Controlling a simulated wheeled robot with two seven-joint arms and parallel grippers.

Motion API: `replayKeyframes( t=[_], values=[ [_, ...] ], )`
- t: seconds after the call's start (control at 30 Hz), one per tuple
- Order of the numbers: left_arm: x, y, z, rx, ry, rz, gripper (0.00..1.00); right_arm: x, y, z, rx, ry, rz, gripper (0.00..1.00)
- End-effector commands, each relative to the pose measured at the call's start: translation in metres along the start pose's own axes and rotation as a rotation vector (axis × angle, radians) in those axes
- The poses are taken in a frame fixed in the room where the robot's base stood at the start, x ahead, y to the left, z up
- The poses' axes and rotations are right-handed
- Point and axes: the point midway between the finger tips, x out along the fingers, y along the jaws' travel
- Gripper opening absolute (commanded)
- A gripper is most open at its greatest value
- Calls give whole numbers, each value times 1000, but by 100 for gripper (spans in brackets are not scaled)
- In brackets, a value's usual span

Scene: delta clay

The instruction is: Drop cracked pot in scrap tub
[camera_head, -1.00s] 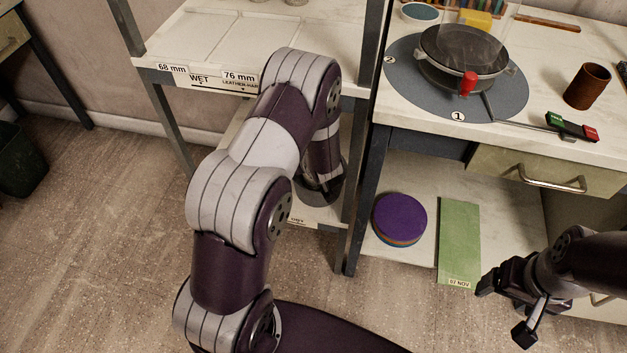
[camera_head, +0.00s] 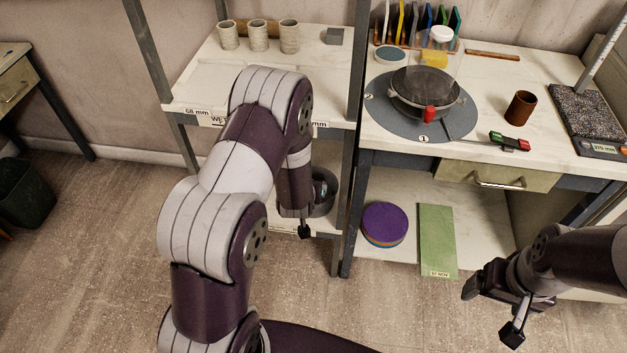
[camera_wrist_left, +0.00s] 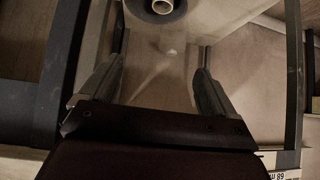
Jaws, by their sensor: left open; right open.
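A dark round tub (camera_head: 324,196) stands on the lower shelf of the left rack, partly hidden by my left arm. In the left wrist view the tub (camera_wrist_left: 180,14) is at the top edge, cut off, with a pale ring-shaped rim (camera_wrist_left: 162,6) inside it, which looks like a pot. I cannot make out a crack. My left gripper (camera_wrist_left: 162,48) is open and empty, with the tub beyond its fingertips. In the head view it hangs in front of the lower shelf, mostly hidden. My right gripper (camera_head: 491,311) is open and empty at the lower right.
Three grey pots (camera_head: 258,37) stand on the upper shelf. A brown cup (camera_head: 521,107) and a turntable wheel (camera_head: 425,95) are on the right bench. Purple discs (camera_head: 385,223) and a green board (camera_head: 437,240) lie below. Rack posts (camera_head: 350,150) flank the shelf.

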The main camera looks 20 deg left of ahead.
Motion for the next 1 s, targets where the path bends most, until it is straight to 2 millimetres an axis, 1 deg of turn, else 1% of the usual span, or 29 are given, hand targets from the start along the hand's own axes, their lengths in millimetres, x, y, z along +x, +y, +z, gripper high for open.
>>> replayKeyframes(
  t=[0.03, 0.1, 0.2, 0.3, 0.47, 0.93, 1.0],
  values=[
    [-21, 3, -16, 16, -1, 16, 89, -27, 0, -3, 0, 0, 0, 85],
    [-36, 7, -24, 39, -2, 41, 89, -43, 0, -5, 0, 0, 0, 85],
    [-52, 12, -32, 63, -2, 68, 89, -61, 0, -7, 0, 0, 0, 85],
    [-64, 16, -38, 81, -2, 88, 89, -72, 0, -9, 0, 0, 0, 85],
    [-71, 19, -40, 95, -2, 105, 89, -79, 0, -9, 0, 0, 0, 85],
    [-70, 20, -39, 97, -2, 107, 89, -78, 0, -9, 0, 0, 0, 85],
    [-70, 19, -34, 98, -24, 106, 89, -78, 0, -9, 0, 0, 0, 85]
  ],
)
